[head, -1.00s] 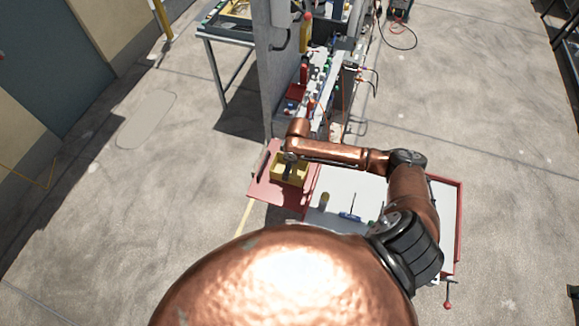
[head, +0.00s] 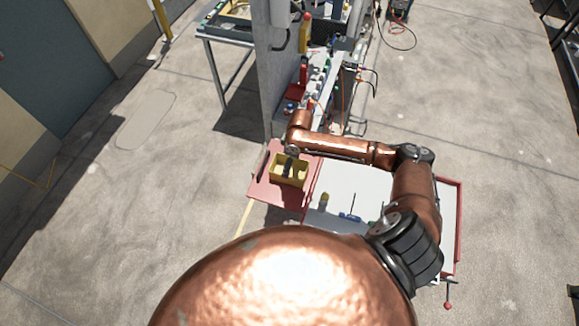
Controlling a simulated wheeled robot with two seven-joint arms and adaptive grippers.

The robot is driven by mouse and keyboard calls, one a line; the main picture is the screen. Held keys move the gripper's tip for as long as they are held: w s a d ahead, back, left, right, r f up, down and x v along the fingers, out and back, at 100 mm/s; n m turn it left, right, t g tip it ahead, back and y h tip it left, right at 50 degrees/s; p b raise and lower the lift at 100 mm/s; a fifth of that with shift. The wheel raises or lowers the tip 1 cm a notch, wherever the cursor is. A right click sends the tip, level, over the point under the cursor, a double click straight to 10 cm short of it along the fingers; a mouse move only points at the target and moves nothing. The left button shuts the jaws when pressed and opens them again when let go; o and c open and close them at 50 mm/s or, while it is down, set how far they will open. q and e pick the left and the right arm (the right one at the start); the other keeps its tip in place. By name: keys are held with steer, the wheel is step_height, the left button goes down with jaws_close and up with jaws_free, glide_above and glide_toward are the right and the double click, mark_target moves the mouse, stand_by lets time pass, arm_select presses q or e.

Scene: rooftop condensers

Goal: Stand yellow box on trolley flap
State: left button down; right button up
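The yellow box (head: 274,169) is a small open-topped box, and it appears to stand upright on the red trolley flap (head: 267,190). The flap sticks out on the left side of the trolley. My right arm reaches in from the right across the trolley. My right gripper (head: 290,158) is small and dark, at the far side of the box and over its opening. The frame is too coarse to show whether its fingers touch the box or are open. My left gripper is not in view.
The trolley's white top (head: 352,182) has a small yellow-and-dark item (head: 324,199) and a blue item (head: 349,217) on it. Beyond the flap stands a grey post (head: 280,85) beside a shelf crowded with small parts. The concrete floor left of the flap is clear.

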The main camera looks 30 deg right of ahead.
step_height(320, 180, up, 8)
steer(key=shift+s+d+f, duration=0.25)
steer(key=shift+s+d, duration=0.05)
steer(key=shift+s, duration=0.05)
stand_by(0.4)
